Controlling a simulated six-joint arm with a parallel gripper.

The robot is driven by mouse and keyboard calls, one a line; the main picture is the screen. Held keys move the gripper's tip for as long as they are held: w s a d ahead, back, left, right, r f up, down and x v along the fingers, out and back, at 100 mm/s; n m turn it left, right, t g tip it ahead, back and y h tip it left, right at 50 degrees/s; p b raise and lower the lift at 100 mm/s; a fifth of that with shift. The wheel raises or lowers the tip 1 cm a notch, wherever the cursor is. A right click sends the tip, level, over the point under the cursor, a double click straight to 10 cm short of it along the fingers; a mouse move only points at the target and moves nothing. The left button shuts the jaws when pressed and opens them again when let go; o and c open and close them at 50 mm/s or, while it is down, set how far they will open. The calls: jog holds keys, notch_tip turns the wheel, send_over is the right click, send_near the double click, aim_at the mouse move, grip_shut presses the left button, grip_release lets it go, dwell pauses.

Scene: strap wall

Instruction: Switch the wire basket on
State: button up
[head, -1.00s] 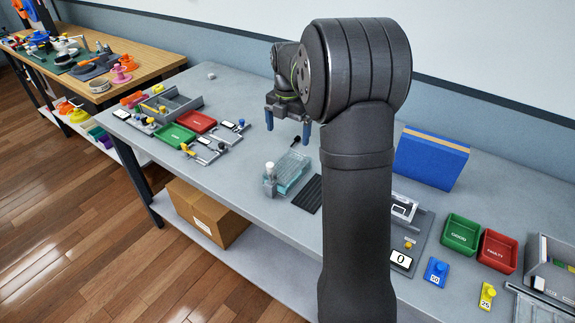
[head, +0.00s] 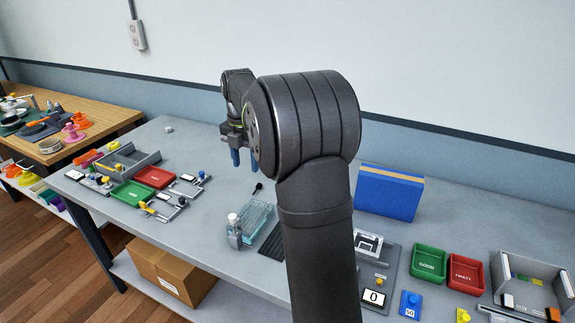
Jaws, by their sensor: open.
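My gripper (head: 245,163) hangs above the back of the grey table with two blue fingers pointing down. They are apart, with nothing visible between them. No thing in the head view is clearly a wire basket. A teal, see-through rack-like box (head: 257,214) stands on the table, in front of and below my gripper. A small grey unit with a white knob (head: 233,219) stands at its near left side. I cannot make out a switch on either. My own arm hides part of the table to the right of the box.
A black ribbed mat (head: 272,243) lies right of the teal box. A dark small-headed item (head: 257,188) lies behind it. Green (head: 131,194) and red (head: 155,177) trays with small devices are at left. A blue block (head: 389,192) and a scale (head: 376,280) are at right.

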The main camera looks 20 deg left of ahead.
jog(key=shift+s+r+m, duration=0.1)
jog(key=shift+s+m, duration=0.1)
jog(key=shift+m, duration=0.2)
jog(key=c, duration=0.7)
jog(key=shift+s+r+m, duration=0.15)
jog(key=shift+s+m, duration=0.1)
jog(key=shift+m, duration=0.25)
grip_shut()
jog(key=s+r+m, duration=0.3)
jog(key=s+m, duration=0.4)
jog(key=m, duration=0.9)
jog(key=shift+s+d+r, duration=0.15)
jog(key=shift+s+r, duration=0.1)
jog(key=shift+r, duration=0.05)
